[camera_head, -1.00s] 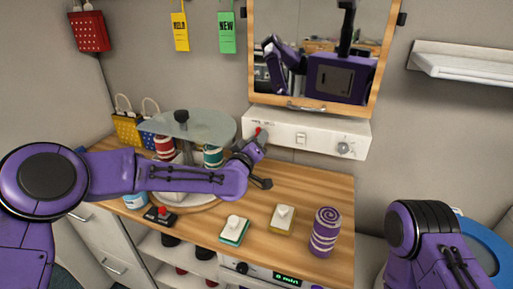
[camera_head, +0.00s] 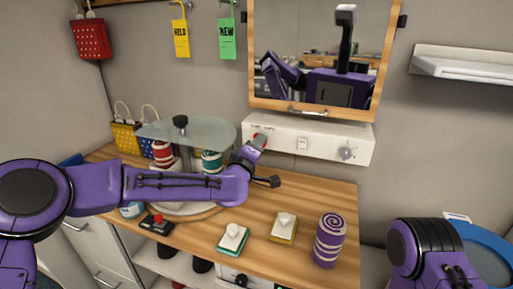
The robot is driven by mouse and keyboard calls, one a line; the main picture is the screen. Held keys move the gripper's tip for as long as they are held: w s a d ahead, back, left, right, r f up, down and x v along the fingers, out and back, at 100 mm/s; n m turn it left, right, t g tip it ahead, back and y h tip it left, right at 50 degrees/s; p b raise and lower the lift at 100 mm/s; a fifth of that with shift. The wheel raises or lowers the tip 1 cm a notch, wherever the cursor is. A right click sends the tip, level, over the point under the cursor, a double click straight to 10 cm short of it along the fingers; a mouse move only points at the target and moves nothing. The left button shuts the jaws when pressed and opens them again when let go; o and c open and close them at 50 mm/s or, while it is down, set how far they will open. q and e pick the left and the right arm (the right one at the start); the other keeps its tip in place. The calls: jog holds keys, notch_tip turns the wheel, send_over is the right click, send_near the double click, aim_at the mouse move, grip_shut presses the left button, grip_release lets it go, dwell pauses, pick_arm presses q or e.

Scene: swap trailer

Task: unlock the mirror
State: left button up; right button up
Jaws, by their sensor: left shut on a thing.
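The mirror (camera_head: 318,60) has a wooden frame and a metal handle (camera_head: 307,112) at its bottom edge. It hangs above a white panel (camera_head: 325,145). The panel carries a red knob (camera_head: 257,136) at its left end, a white switch (camera_head: 302,144) in the middle and a grey dial (camera_head: 347,153) at its right. My left gripper (camera_head: 260,142) is at the panel's left end, shut on the red knob; the gripper partly hides it. My right arm shows at the lower right, but its gripper is out of view.
On the wooden counter (camera_head: 300,190) stand a purple striped can (camera_head: 329,240), two sponge-like blocks (camera_head: 233,238) and a glass-topped stand (camera_head: 190,131) with striped cans. A white shelf (camera_head: 465,62) is on the right wall. Gift bags (camera_head: 125,135) stand at the back left.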

pick_arm(q)
jog(key=shift+d, duration=0.1)
jog(key=o, duration=1)
jog(key=shift+o, duration=0.2)
jog(key=shift+d+f, duration=0.1)
jog(key=b+v, duration=0.2)
jog(key=v, duration=0.8)
jog(key=shift+s+b, duration=0.2)
jog(key=shift+b, duration=0.2)
